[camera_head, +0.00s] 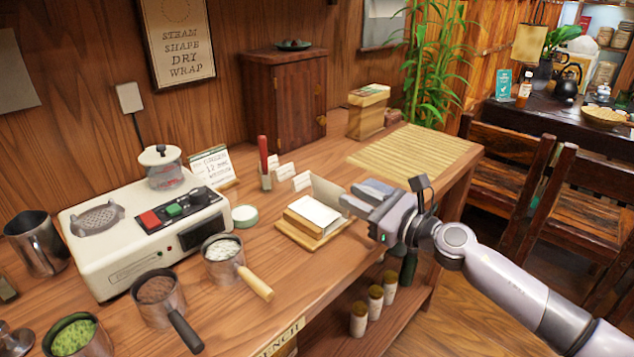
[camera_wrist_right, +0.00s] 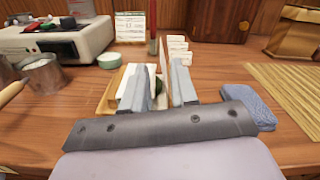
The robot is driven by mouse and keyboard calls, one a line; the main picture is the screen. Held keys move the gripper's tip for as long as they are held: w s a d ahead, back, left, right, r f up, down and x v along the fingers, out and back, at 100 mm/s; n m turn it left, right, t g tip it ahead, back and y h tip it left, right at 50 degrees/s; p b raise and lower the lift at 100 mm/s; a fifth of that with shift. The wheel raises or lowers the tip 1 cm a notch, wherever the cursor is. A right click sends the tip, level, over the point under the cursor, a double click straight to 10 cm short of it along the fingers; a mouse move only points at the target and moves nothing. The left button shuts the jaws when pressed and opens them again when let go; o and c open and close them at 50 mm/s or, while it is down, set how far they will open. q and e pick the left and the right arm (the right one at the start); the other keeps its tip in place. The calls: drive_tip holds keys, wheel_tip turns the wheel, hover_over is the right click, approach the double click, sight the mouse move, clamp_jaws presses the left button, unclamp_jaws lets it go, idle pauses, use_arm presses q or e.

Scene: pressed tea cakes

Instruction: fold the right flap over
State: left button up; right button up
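A white paper wrap (camera_head: 314,213) with tan sides lies on a small wooden board (camera_head: 287,230) on the bench. A pale flap (camera_head: 327,190) stands upright at its far right side. In the right wrist view the white wrap (camera_wrist_right: 126,82) is left of the fingers, and the thin upright flap (camera_wrist_right: 166,72) shows between them. My right gripper (camera_head: 352,202) is just right of the wrap, its fingers apart. They also show apart in the wrist view (camera_wrist_right: 160,90). I cannot tell whether either finger touches the flap. My left gripper is out of view.
A cream press machine (camera_head: 130,265) and several pots stand at left. Small cards (camera_head: 302,181) and a round green-rimmed tin (camera_head: 245,214) are behind the wrap. A bamboo mat (camera_head: 418,150) lies at right. A folded blue cloth (camera_wrist_right: 250,106) lies right of the gripper.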

sight(328, 182)
drive_tip(key=shift+b+x, duration=0.55)
drive_tip(key=shift+x, duration=3.3)
drive_tip(key=shift+r, duration=0.1)
clamp_jaws()
